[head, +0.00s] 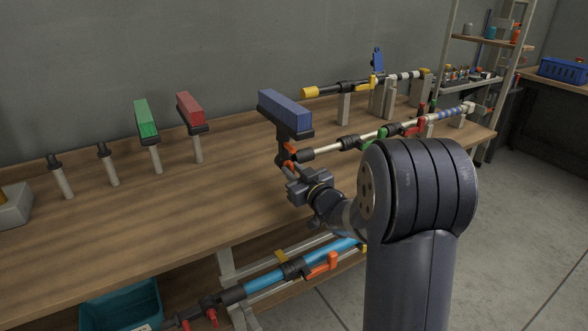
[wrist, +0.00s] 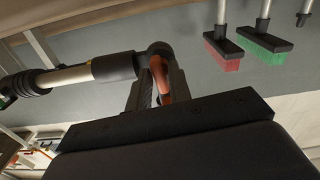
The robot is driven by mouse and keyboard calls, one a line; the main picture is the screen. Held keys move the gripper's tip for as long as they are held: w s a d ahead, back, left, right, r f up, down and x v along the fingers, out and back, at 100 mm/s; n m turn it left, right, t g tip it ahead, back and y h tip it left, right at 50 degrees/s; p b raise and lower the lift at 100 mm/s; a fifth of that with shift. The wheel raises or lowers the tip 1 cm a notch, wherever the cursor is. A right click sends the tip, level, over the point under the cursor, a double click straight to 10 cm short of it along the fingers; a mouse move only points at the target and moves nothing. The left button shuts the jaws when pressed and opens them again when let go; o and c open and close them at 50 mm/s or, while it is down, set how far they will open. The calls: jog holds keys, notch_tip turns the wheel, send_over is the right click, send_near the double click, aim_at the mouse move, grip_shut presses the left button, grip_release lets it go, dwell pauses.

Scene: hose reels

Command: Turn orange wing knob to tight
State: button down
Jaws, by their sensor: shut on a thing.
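The orange wing knob (head: 290,154) sits at the black joint between the blue brush (head: 284,109) and a pale pole (head: 341,149) on the bench. In the wrist view the knob (wrist: 163,78) shows as a curved orange piece between my two fingers. My gripper (head: 290,165) is shut on the knob, just below the brush head. In the wrist view my gripper (wrist: 158,88) has one finger on each side of the orange piece. The knob's turn position is hard to read because the fingers hide part of it.
Green (head: 146,119) and red (head: 191,108) brushes stand on posts to the left. Another pole (head: 350,87) lies behind. A blue pole (head: 330,253) with an orange lever (head: 321,266) sits below the bench top, near a teal bin (head: 123,302). The bench (head: 90,222) is bare at the front left.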

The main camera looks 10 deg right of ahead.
jog(key=shift+m, duration=0.6)
jog(key=shift+f, duration=0.1)
jog(key=c, duration=1.5)
grip_release()
jog(key=shift+s, duration=0.1)
jog(key=v, duration=1)
jog(key=shift+s+d, duration=0.15)
jog(key=shift+s, duration=0.2)
jog(key=shift+w, duration=0.1)
